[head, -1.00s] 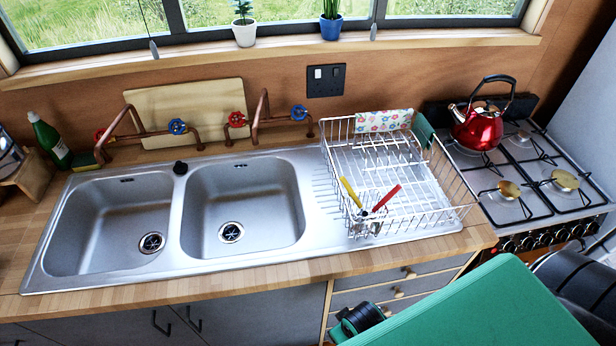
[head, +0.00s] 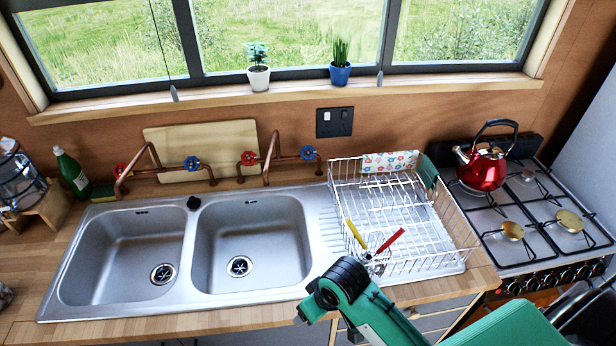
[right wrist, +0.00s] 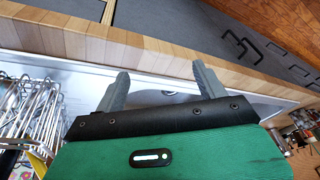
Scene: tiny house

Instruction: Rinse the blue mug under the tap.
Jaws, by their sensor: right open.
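I see no blue mug in either view. Two copper-pipe taps stand behind the double sink in the head view: the left tap (head: 150,160) and the right tap (head: 268,165), each with a red and a blue valve handle. The left basin (head: 125,255) and right basin (head: 250,245) look empty, with no water running. My right gripper shows in the right wrist view (right wrist: 161,72), with its two grey fingers apart and nothing between them, above the sink's edge and the wooden counter. My left gripper is not in view.
A wire dish rack (head: 455,215) holds yellow- and red-handled utensils. A red kettle (head: 482,168) stands on the gas hob (head: 490,225). A green bottle (head: 72,175) stands at the left. A cutting board (head: 225,143) leans on the wall. Potted plants line the sill.

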